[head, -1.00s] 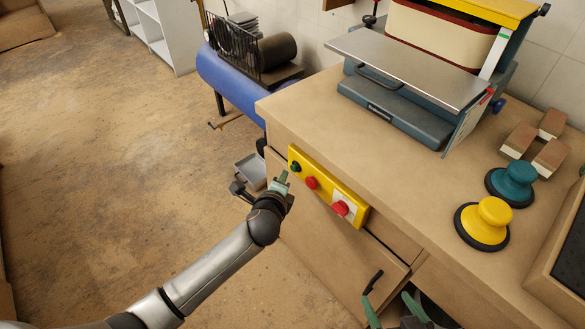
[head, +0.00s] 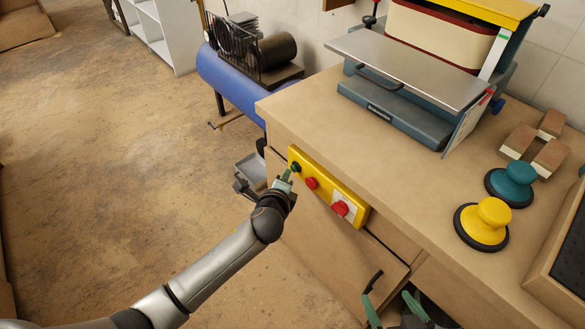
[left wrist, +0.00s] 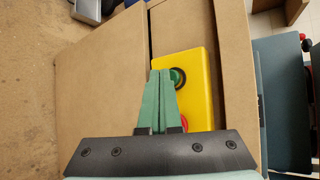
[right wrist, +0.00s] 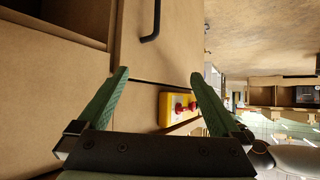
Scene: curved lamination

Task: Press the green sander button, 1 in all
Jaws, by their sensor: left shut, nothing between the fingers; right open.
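The green button (head: 296,167) sits at the left end of the yellow control panel (head: 322,180) on the front of the workbench. It also shows in the left wrist view (left wrist: 178,77), just beyond my fingertips and partly hidden by them. My left gripper (head: 289,172) is shut and empty, its fingertips right at the green button; I cannot tell whether they touch it. My right gripper (right wrist: 160,75) is open and empty, low in front of the bench; its fingers also show at the bottom of the head view (head: 390,300).
Two red buttons, one small (head: 311,183) and one larger (head: 340,208), share the panel. The sander machine (head: 410,75) stands on the bench top (head: 310,108). A drawer handle (head: 373,281) sticks out below.

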